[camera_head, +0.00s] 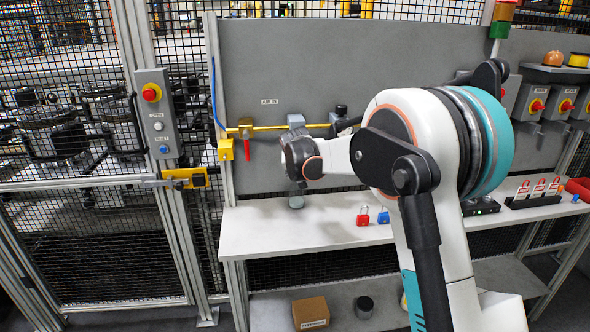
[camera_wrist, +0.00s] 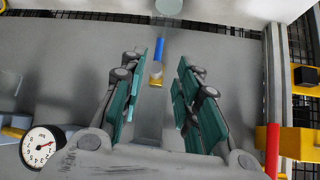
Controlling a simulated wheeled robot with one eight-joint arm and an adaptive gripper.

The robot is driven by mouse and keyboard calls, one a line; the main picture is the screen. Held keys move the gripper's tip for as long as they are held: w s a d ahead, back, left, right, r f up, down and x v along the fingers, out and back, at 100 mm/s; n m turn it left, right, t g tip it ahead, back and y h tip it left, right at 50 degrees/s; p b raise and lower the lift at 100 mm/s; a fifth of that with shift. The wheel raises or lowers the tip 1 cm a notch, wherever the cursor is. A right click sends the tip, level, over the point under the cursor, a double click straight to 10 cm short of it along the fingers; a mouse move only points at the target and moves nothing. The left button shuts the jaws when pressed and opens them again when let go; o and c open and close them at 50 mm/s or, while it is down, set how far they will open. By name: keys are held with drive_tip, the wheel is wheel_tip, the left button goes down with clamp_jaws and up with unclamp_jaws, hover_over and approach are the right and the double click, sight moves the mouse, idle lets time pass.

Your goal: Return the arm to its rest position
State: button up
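My arm (camera_head: 425,150) reaches left across the workbench toward the grey back panel, its wrist (camera_head: 303,160) in front of the yellow pipe. My gripper's fingers are hidden behind the wrist in the head view. In the wrist view my gripper (camera_wrist: 167,62) has its teal fingers spread apart. A small blue part with a metallic and yellowish end (camera_wrist: 158,50) shows in the gap between them; the fingers do not visibly touch it. I cannot tell its depth.
Near the wrist are the pipe (camera_head: 268,127), a red-handled valve (camera_head: 246,140) and a pressure gauge (camera_wrist: 40,146). The bench (camera_head: 265,232) holds red (camera_head: 363,216) and blue (camera_head: 383,215) padlocks. A control box (camera_head: 154,112) stands left. The bench's left part is clear.

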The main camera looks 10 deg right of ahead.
drive_tip(key=s+d+r, duration=0.2)
drive_tip(key=s+r, duration=0.1)
drive_tip(key=s, duration=0.6)
drive_tip(key=s+d+r+n+b, duration=0.1)
drive_tip(key=s+r, duration=0.2)
drive_tip(key=s, duration=0.5)
drive_tip(key=s+d+r, duration=0.2)
drive_tip(key=s+r, duration=0.1)
drive_tip(key=s, duration=0.6)
drive_tip(key=s+f, duration=0.4)
drive_tip(key=s, duration=0.9)
drive_tip(key=s+f+n+g+y+b, duration=0.1)
drive_tip(key=s+f, duration=0.3)
drive_tip(key=s, duration=0.9)
drive_tip(key=shift+d+f+g+y, duration=0.3)
drive_tip(key=shift+d+f, duration=0.05)
drive_tip(key=shift+o, duration=0.4)
drive_tip(key=shift+s, duration=0.1)
